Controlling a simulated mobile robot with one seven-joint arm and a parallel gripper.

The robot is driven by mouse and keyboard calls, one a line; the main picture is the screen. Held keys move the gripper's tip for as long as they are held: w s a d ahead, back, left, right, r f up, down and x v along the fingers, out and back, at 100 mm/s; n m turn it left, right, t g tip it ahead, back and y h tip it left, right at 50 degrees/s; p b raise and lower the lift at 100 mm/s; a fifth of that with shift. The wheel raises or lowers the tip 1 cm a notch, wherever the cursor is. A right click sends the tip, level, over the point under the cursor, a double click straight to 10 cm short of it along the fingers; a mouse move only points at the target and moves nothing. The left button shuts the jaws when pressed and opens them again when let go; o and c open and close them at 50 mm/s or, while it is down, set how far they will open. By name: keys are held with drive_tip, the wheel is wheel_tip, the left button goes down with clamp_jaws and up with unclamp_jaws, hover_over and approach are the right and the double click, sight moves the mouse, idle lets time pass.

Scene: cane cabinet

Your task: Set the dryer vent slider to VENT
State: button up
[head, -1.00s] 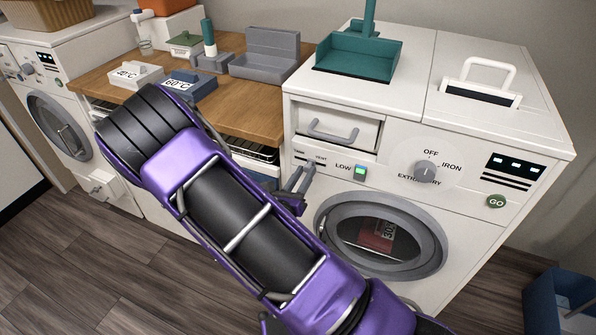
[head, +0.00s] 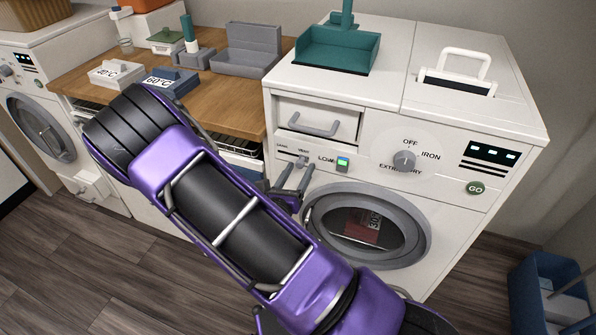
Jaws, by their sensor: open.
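The dryer (head: 470,150) is the white machine on the right. Its vent slider (head: 301,162) is a small, partly hidden part on the front, under the drawer and left of the LOW label. A VENT label (head: 303,152) sits above its right end, and another label, too small to read surely, is at the left end. My gripper (head: 294,176) is open, its two grey fingers pointing up at the slider strip. The fingers are at the VENT end, close to the slider knob. I cannot tell whether they touch it. My purple arm hides the panel's lower left.
A drawer with a grey handle (head: 315,125) is just above the slider. A lit button (head: 343,163) and a dial (head: 404,160) are to the right. The round door (head: 370,228) is below. A wooden counter (head: 225,100) with boxes is at left.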

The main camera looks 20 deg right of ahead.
drive_tip(key=v, duration=1.7)
drive_tip(key=shift+s+a+p, duration=0.15)
drive_tip(key=shift+p, duration=0.2)
